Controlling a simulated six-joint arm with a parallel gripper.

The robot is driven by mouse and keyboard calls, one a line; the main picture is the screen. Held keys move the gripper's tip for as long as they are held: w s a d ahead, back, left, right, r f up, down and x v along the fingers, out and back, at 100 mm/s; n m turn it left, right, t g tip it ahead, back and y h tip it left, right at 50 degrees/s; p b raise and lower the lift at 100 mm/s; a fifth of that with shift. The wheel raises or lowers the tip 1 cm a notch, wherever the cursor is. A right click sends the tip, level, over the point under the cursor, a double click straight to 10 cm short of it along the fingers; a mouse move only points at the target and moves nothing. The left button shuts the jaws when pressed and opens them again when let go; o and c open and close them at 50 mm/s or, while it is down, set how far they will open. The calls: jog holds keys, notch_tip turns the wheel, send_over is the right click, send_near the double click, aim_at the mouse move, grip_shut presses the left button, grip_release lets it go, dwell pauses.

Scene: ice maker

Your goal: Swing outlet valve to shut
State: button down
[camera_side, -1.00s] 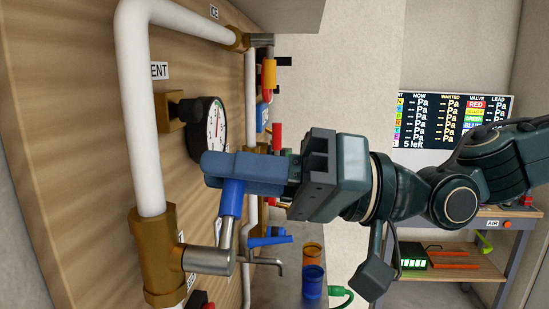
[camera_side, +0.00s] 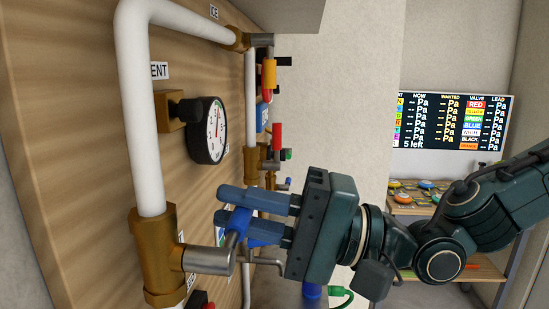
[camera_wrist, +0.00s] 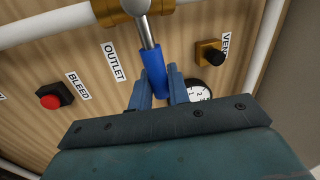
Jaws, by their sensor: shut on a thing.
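The outlet valve has a brass body (camera_side: 154,256) on the white pipe, a steel stem (camera_side: 208,261) and a blue lever handle (camera_side: 238,222). In the wrist view the blue handle (camera_wrist: 154,68) runs down from the steel stem between my two blue fingers, beside the OUTLET label (camera_wrist: 115,61). My gripper (camera_side: 228,207) is shut on the handle, with the fingers on either side of it. The gripper also shows in the wrist view (camera_wrist: 160,84). Part of the handle is hidden by the fingers in the side view.
A pressure gauge (camera_side: 208,131) sticks out of the wooden panel above my gripper. A red BLEED button (camera_wrist: 50,101) and a black VENT knob (camera_wrist: 214,56) flank the valve in the wrist view. Other valves with coloured handles lie behind.

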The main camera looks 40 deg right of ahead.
jog(key=shift+f+m, duration=0.25)
jog(key=shift+m, duration=0.25)
jog(key=shift+f, duration=0.1)
jog(key=c, duration=1.4)
grip_release()
jog(key=shift+d, duration=0.1)
jog(key=shift+s+d+r, duration=0.3)
jog(key=shift+s+r, duration=0.05)
jog(key=shift+r, duration=0.75)
jog(key=shift+s+d+r, duration=0.35)
jog(key=shift+r, duration=0.7)
jog(key=shift+s+d+r, duration=0.3)
jog(key=shift+s+r, duration=0.05)
jog(key=shift+r, duration=0.75)
jog(key=shift+o, duration=0.2)
